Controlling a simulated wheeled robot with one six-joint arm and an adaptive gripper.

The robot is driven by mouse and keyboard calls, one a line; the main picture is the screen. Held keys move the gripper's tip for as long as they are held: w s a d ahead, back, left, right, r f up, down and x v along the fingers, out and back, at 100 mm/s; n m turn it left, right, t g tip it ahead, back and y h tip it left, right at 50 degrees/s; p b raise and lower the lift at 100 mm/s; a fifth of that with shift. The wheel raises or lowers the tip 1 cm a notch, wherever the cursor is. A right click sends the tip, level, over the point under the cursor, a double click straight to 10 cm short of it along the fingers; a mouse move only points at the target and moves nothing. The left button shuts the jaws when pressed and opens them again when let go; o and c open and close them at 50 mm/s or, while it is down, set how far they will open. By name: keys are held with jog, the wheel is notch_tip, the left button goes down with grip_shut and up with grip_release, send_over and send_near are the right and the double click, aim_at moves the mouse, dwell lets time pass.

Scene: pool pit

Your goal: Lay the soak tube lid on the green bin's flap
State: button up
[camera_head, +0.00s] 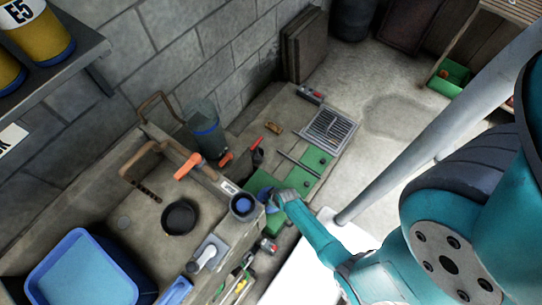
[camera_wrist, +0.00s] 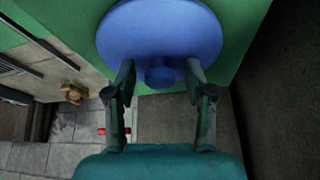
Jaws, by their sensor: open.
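The blue round lid (camera_wrist: 162,35), with a small knob (camera_wrist: 161,76) at its middle, lies against a green flat surface (camera_wrist: 245,20) in the wrist view. My gripper (camera_wrist: 160,82) is open, with one finger on each side of the knob; I cannot tell whether they touch it. In the head view my gripper (camera_head: 274,198) is over a green panel (camera_head: 257,184), and it partly hides the blue lid (camera_head: 266,194). A dark cylinder with a blue inside (camera_head: 243,206) stands just left of my gripper.
More green panels (camera_head: 316,160) and a metal grate (camera_head: 329,130) lie behind. A black round pan (camera_head: 180,217), an orange-handled item (camera_head: 188,166) and a blue tub (camera_head: 82,273) are at left. Small tools (camera_head: 240,285) lie in front. The pale floor (camera_head: 395,110) at back right is mostly clear.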

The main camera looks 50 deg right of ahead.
jog(key=shift+r, duration=0.15)
jog(key=s+a+r+t, duration=0.1)
jog(key=s+a+r, duration=0.25)
jog(key=r, duration=0.45)
jog(key=s+a+r+t+h, duration=0.1)
jog(key=s+a+r+t, duration=0.1)
jog(key=s+r, duration=0.45)
jog(key=s+a+r+t, duration=0.1)
jog(key=s+a+r, duration=0.2)
jog(key=r, duration=0.7)
jog(key=s+a+r+n+t+y, duration=0.1)
jog(key=s+a+r+t, duration=0.1)
jog(key=r, duration=1.2)
jog(key=s+a+r+n+t+y, duration=0.1)
jog(key=s+r+t, duration=0.3)
jog(key=r, duration=0.9)
jog(key=shift+s+a+r, duration=0.15)
jog(key=shift+a+r, duration=0.2)
jog(key=shift+a, duration=0.15)
